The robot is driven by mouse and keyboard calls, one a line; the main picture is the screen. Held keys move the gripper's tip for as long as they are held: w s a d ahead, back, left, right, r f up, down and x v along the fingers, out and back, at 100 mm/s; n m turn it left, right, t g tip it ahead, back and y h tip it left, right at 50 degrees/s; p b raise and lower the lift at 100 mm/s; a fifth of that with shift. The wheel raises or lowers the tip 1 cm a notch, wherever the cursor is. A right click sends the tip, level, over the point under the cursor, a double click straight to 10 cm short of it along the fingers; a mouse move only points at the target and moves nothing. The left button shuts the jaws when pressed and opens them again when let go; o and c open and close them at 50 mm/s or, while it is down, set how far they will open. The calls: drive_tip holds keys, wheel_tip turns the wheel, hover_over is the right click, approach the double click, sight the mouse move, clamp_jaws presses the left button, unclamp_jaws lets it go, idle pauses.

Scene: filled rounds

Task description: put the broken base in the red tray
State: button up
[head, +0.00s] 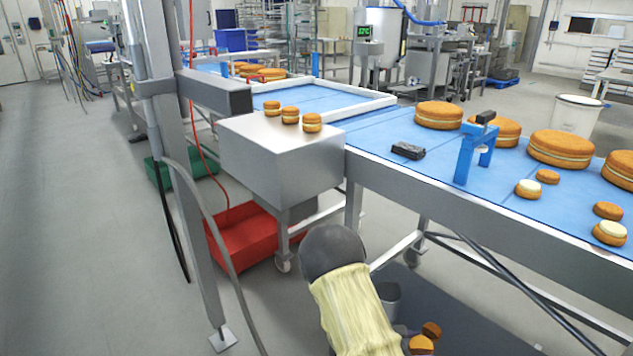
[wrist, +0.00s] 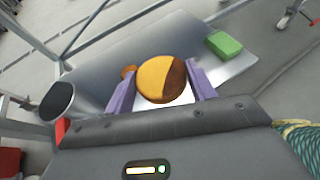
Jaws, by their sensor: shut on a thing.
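My gripper (wrist: 161,84) has its purple fingers on either side of a round orange-brown base (wrist: 158,80) and is shut on it. The base has a darker brown part on its right side; I take it as the broken base, though its break is not clear. It is above a grey metal shelf; I cannot tell the gap. In the head view my gripper is mostly hidden behind my arm at the bottom. The red tray (head: 240,243) is low on the floor, left of my arm, under the steel box.
A small brown piece (wrist: 129,72), a green block (wrist: 223,44) and a grey cup (wrist: 58,101) are around the base. The blue conveyor (head: 400,140) carries several filled rounds. A steel post (head: 190,200) stands left of the red tray.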

drive_tip(key=a+r+n+t+y, duration=0.15)
drive_tip(key=a+n+t, duration=0.3)
drive_tip(key=a, duration=0.55)
wheel_tip(320, 180, up, 25)
drive_tip(key=p, duration=3.2)
drive_tip(key=shift+y, duration=0.35)
drive_tip(key=shift+d+t, duration=0.15)
drive_tip(key=shift+t, duration=0.2)
drive_tip(key=shift+n+t+y, duration=1.5)
drive_tip(key=shift+n+y, duration=0.6)
drive_tip(key=shift+n, duration=0.15)
drive_tip(key=shift+s, duration=0.1)
